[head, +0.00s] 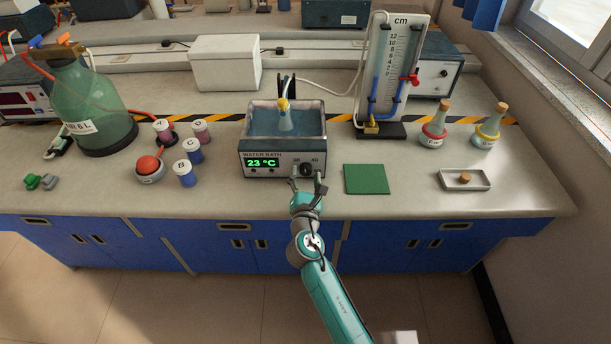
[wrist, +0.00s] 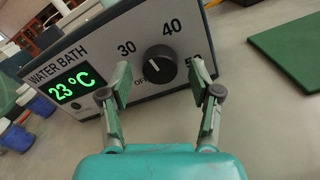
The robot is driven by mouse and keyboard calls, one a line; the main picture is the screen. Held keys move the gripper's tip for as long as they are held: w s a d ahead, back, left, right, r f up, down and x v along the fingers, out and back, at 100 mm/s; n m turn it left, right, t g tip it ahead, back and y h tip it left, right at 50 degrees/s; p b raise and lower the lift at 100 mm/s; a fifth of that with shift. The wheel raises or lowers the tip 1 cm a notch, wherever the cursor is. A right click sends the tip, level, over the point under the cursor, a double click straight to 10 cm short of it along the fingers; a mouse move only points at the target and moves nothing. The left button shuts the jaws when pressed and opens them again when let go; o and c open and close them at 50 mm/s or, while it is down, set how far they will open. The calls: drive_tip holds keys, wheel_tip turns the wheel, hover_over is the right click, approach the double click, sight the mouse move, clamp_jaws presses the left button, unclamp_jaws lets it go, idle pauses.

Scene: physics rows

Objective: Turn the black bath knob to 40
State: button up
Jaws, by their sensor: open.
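The water bath (head: 283,136) stands on the bench, with a green display reading 23 °C. Its black knob (wrist: 160,64) is on the front panel, among marks for OFF, 30, 40 and a partly hidden 50. The knob's white line points up and left in the wrist view, toward the 30 side; its exact setting is hard to tell. The knob also shows in the head view (head: 306,170). My gripper (wrist: 161,88) is open in front of the panel, its fingers either side of and below the knob in the picture. I cannot tell whether either finger touches it.
A green mat (head: 366,179) lies right of the bath. Lidded jars (head: 185,174) and a red button (head: 149,167) stand to the left. A glass flask (head: 285,117) sits in the bath. A manometer (head: 391,75) stands behind right. The bench front is clear.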

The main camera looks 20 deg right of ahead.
drive_tip(key=shift+w, duration=0.2)
drive_tip(key=c, duration=1.1)
drive_tip(key=shift+c, duration=0.2)
drive_tip(key=m, duration=0.4)
drive_tip(key=shift+m, duration=2.6)
